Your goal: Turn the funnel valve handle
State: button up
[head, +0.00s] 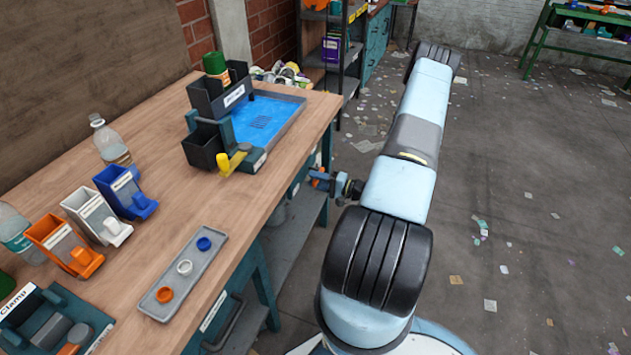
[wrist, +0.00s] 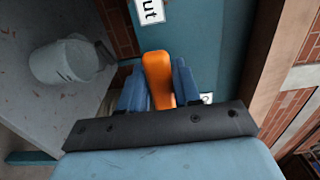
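An orange handle (wrist: 158,72) shows in the wrist view in front of a teal panel, beside a white label ending in "ut". In the head view it is a small orange piece (head: 316,177) beyond the bench's right edge. My gripper (head: 326,180) is there, below the bench top. Its two blue fingers lie on either side of the orange handle, which fills the gap between them, so the gripper looks shut on it. The handle's mount is hidden. A yellow handle (head: 231,162) sits at the front of the dark funnel unit (head: 218,95) on the bench, apart from my gripper.
A blue-floored tray (head: 268,120) stands beside the funnel unit. Orange, white and blue bins (head: 127,190) and a grey tray (head: 188,275) with coloured caps are on the bench (head: 150,240). The floor at right is open.

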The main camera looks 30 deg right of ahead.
grip_shut()
jog(key=shift+a, duration=0.3)
jog(key=shift+d, duration=0.2)
